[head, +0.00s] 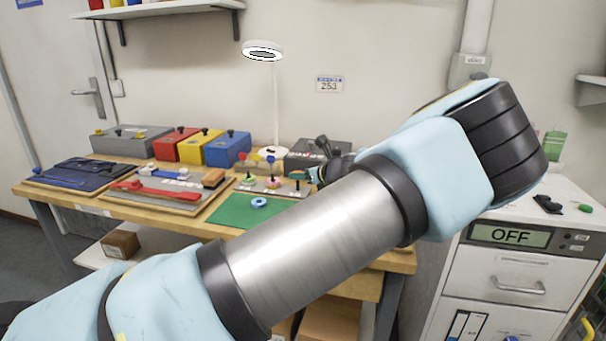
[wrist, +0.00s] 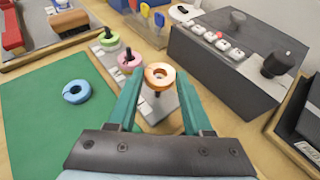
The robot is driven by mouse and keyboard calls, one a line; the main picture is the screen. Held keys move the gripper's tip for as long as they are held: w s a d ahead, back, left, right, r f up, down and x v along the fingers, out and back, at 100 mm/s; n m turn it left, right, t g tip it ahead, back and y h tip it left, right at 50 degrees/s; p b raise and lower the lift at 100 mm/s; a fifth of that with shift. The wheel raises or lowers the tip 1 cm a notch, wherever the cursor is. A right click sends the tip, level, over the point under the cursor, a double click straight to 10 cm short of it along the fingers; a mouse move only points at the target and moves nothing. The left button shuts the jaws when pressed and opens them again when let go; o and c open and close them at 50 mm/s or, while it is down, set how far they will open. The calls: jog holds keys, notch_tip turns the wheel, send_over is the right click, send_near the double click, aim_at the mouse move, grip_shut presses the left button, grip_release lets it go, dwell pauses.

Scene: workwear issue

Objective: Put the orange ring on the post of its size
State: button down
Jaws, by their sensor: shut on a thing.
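The orange ring (wrist: 152,83) is between the fingertips of my gripper (wrist: 160,75) in the wrist view, and my gripper is shut on it. The ring is at the near end of a grey post board (wrist: 150,111). A dark post (wrist: 157,94) shows just below the ring; I cannot tell whether its tip is inside the hole. A green ring (wrist: 109,43) and a pink ring (wrist: 124,67) are around the other posts. In the head view, my gripper (head: 316,174) is small beside the board, and the orange ring cannot be made out.
A blue ring (wrist: 77,91) lies flat on a green mat (wrist: 40,120) left of the board. A dark grey box with switches and a knob (wrist: 235,60) stands close on the right. Trays with tools (head: 160,195) and coloured boxes (head: 200,148) fill the bench's left side.

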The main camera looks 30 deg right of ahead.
jog(key=shift+f, duration=0.35)
dwell(0.3)
grip_release()
dwell(0.5)
jog(key=shift+r, duration=0.1)
notch_tip(320, 180, up, 7)
jog(key=p, duration=0.5)
dwell(0.6)
dwell(0.3)
